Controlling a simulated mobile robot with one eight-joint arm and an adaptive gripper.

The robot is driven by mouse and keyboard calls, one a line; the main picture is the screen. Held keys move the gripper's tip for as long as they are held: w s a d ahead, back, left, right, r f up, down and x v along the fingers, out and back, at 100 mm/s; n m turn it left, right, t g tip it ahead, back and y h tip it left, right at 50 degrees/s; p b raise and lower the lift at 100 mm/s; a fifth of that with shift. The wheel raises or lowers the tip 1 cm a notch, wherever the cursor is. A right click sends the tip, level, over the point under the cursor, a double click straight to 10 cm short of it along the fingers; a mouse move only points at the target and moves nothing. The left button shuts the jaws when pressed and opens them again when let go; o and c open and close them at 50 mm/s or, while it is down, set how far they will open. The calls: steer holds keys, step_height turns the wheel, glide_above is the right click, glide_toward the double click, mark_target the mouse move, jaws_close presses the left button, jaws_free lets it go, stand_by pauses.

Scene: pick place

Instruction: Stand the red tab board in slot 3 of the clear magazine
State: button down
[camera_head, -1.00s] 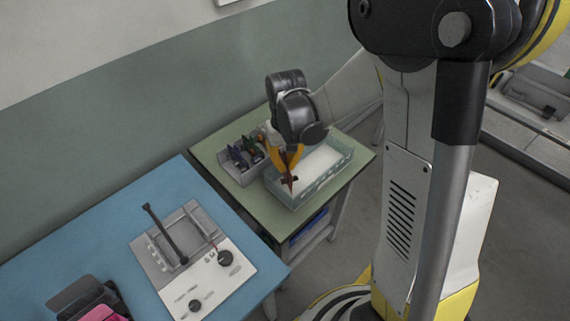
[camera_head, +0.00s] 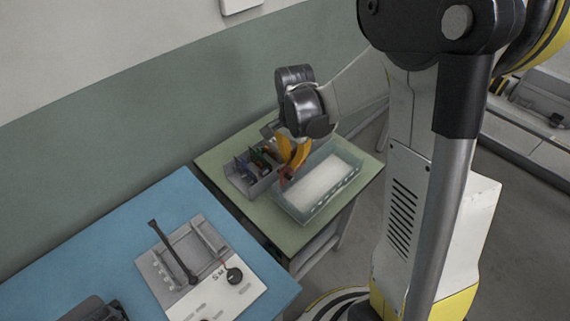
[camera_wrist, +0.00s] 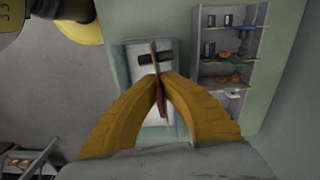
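My gripper (camera_head: 290,167) is shut on a thin board with red on it, the red tab board (camera_wrist: 160,101), seen nearly edge-on in the wrist view with a dark part across it. The orange fingers (camera_wrist: 158,82) meet on the board. The clear-walled box with a white floor, which looks like the clear magazine (camera_head: 325,204), stands on the green table. The gripper is above its left back end. In the wrist view the magazine (camera_wrist: 123,62) lies behind the board. Its slots and numbers cannot be made out.
A grey rack (camera_wrist: 262,55) with several coloured boards stands beside the magazine; it also shows in the head view (camera_head: 250,190). The green table (camera_head: 280,236) is otherwise mostly bare. A blue table (camera_head: 90,245) with a grey-and-white fixture (camera_head: 210,295) is at lower left.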

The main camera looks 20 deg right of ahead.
steer(key=d+r+m, duration=0.2)
steer(key=d+m, duration=0.4)
steer(key=m, duration=1.3)
step_height(320, 180, down, 7)
steer(key=b, duration=0.5)
steer(key=shift+f+b, duration=0.85)
steer(key=shift+f, duration=0.1)
steer(key=shift+f+b, duration=0.7)
steer(key=shift+f, duration=0.1)
